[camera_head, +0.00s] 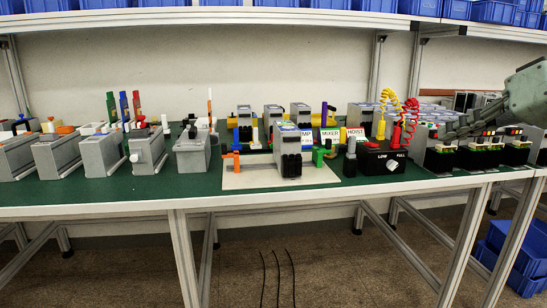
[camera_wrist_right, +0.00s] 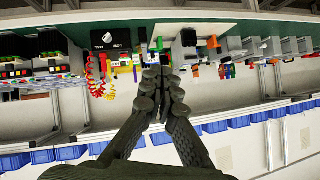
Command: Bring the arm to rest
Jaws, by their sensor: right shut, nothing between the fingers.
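My right gripper (camera_head: 452,130) comes in from the right edge in the head view. It is above the right part of the green bench (camera_head: 130,192), behind or over small black devices with coloured tops. In the right wrist view its dark fingers (camera_wrist_right: 160,80) are together, with nothing between them. That view is upside down and shows the bench along the top, with the fingers apart from the things on it. My left gripper is not in view.
A black box with a dial (camera_head: 381,157) and coiled yellow and red leads stands left of my right gripper. Grey units (camera_head: 102,153) line the bench to the left. A white board (camera_head: 250,177) holds a grey soft starter. Blue bins (camera_head: 493,12) fill the shelf above.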

